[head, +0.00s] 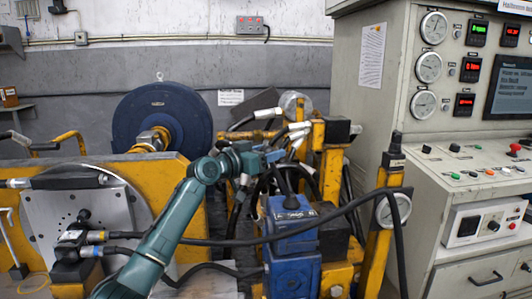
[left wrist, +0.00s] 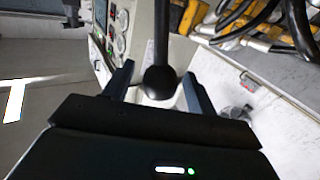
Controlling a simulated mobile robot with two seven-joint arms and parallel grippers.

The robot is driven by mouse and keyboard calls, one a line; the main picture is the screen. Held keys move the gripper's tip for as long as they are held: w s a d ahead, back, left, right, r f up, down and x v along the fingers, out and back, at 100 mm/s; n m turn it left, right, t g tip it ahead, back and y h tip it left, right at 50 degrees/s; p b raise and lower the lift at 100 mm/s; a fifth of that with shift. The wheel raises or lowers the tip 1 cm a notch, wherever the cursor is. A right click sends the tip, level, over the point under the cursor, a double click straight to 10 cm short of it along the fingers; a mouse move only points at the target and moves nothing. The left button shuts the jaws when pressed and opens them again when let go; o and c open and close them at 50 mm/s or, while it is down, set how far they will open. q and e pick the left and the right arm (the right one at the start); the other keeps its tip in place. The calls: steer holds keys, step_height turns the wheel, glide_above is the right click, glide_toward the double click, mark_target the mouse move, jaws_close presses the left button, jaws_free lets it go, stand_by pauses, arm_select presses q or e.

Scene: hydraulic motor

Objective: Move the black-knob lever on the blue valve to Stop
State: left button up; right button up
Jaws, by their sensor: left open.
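The blue valve (head: 290,225) stands upright right of centre in the head view, among hoses and yellow frames. My left gripper (head: 272,156) is above it and slightly left, at the end of my teal arm. In the left wrist view, the black knob (left wrist: 160,82) on its dark lever rod (left wrist: 163,40) shows between the spread fingers of my open left gripper (left wrist: 158,72). A gap shows on both sides of the knob. In the head view I cannot make out the knob clearly among the dark hoses. My right gripper is not in view.
Black hoses (head: 340,211) cross in front of the valve. A yellow post with a gauge (head: 393,209) stands to its right, and a control cabinet (head: 385,110) beyond. A blue disc (head: 160,117) and yellow frame are at left. Hose ends crowd the space behind my gripper.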

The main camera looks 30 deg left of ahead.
arm_select(q)
steer(key=shift+c, duration=0.5)
